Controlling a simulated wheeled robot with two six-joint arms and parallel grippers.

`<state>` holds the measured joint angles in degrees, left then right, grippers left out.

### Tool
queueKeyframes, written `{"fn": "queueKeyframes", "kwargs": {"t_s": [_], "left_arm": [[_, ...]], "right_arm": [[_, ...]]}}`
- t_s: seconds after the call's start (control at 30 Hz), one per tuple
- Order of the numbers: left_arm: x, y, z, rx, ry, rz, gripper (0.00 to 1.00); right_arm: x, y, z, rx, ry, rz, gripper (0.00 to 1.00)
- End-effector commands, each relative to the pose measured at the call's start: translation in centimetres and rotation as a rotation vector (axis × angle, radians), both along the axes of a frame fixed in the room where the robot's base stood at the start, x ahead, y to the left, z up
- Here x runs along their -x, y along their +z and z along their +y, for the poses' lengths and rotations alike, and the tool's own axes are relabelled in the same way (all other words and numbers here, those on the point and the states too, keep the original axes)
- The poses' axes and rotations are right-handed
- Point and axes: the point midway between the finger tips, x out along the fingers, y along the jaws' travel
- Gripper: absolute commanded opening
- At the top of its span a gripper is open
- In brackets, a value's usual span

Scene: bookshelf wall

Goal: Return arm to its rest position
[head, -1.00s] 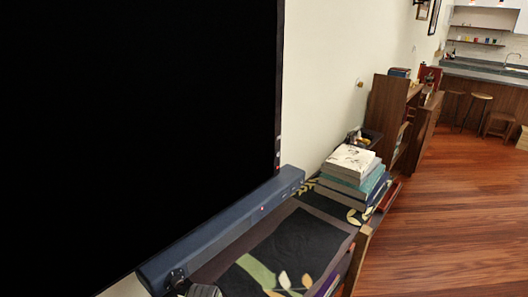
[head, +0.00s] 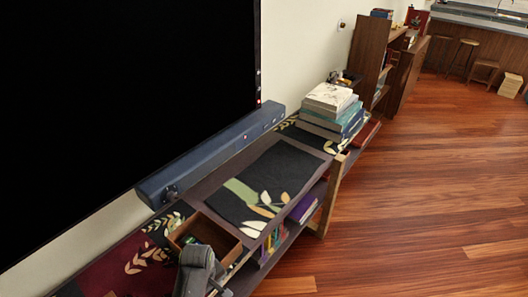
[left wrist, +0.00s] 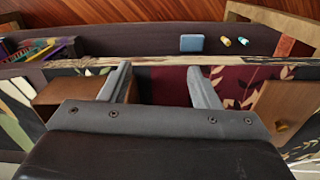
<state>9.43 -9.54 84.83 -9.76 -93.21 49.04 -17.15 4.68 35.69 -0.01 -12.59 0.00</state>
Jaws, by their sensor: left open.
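My left arm comes in at the bottom of the head view as a grey link (head: 200,268), in front of the low shelf unit. In the left wrist view my left gripper (left wrist: 160,72) is open, its two grey fingers wide apart with nothing between them. The fingers reach over the shelf unit's edge, above dark red patterned cloth. My right gripper shows in neither view.
The low shelf (head: 206,188) carries an open wooden box (head: 238,240), a patterned mat (head: 275,175) and a book stack (head: 330,112). A soundbar (head: 215,152) lies below the black screen (head: 120,90). The wooden floor (head: 420,190) to the right is clear.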

Motion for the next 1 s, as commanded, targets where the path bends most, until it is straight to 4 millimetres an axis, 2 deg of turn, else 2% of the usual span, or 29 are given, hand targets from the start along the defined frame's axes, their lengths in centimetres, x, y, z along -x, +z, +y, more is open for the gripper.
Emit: {"fn": "queueKeyframes", "kwargs": {"t_s": [0.23, 0.37, 0.47, 0.5, 0.57, 0.7, 0.8, 0.93, 0.97, 1.0], "left_arm": [[2.8, -6.5, 1.9, -0.011, -0.124, -0.005, 0.56], [5.9, -11.3, 3.4, -0.017, -0.219, -0.009, 0.56], [9.9, -15.8, 5.1, -0.024, -0.314, -0.014, 0.56], [11.8, -17.6, 6.0, -0.028, -0.356, -0.016, 0.56], [14.8, -20.0, 7.1, -0.034, -0.415, -0.021, 0.56], [22.7, -24.5, 10.1, -0.057, -0.546, -0.030, 0.56], [28.8, -26.6, 12.2, -0.080, -0.634, -0.032, 0.56], [36.4, -27.9, 14.8, -0.115, -0.739, -0.032, 0.56], [37.9, -28.0, 15.3, -0.123, -0.760, -0.032, 0.56], [36.5, -29.9, 15.0, -0.125, -0.759, -0.049, 0.56]], "right_arm": [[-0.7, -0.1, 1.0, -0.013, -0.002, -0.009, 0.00], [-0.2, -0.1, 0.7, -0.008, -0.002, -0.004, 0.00], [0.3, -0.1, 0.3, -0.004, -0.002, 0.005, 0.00], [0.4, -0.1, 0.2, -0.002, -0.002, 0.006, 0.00], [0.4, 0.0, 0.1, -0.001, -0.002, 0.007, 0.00], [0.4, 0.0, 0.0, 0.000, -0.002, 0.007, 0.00], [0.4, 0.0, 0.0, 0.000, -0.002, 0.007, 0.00], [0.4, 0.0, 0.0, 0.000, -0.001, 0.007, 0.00], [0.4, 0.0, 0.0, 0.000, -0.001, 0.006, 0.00], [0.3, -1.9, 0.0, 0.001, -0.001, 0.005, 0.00]]}}
